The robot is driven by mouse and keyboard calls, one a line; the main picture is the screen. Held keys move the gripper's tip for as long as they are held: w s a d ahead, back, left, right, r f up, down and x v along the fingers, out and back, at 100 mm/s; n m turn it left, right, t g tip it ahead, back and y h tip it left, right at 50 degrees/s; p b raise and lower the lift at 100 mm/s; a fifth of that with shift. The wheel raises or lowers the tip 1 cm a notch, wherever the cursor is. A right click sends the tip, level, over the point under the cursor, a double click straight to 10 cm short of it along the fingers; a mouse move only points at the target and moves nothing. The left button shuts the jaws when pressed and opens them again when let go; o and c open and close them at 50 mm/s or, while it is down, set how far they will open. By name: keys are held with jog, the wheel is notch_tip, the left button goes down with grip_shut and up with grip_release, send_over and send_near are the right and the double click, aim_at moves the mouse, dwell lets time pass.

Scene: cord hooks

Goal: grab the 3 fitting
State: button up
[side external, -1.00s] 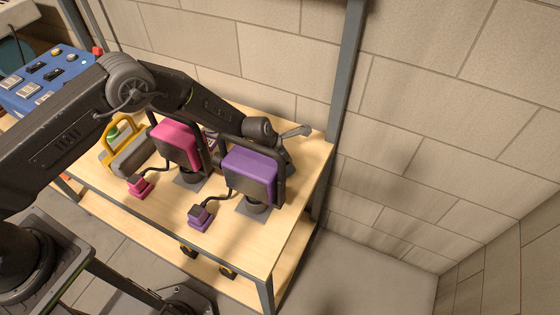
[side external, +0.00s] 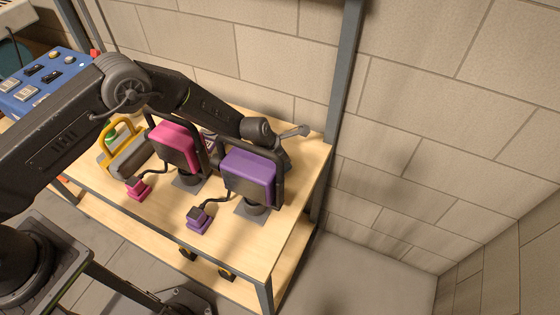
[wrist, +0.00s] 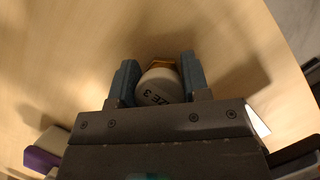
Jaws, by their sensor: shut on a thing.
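The fitting (wrist: 158,88) is a pale round piece with a dark "3" marking and a brass-coloured end. In the wrist view it sits between the two blue-grey fingers of my gripper (wrist: 158,82), which is shut on it. Pale wood of the table shows around it. In the side external view, my gripper is behind the purple block and its frame, so the fingers and the fitting are hidden there.
A purple block (side external: 248,172) and a pink block (side external: 174,146) stand in dark frames on the table (side external: 165,215), with corded plugs in front. A yellow-handled item (side external: 122,145) and a blue switch box (side external: 45,80) are at left. A brick wall (side external: 430,130) is behind.

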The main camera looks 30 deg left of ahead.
jog(key=shift+w+r, duration=0.1)
jog(key=shift+r, duration=0.4)
notch_tip(320, 180, up, 3)
jog(key=shift+f, duration=0.1)
jog(key=s+a+r, duration=0.1)
jog(key=a+r, duration=0.5)
jog(key=a, duration=0.5)
jog(key=shift+s+a+r, duration=0.2)
jog(key=shift+a+r, duration=0.1)
jog(key=shift+r, duration=0.1)
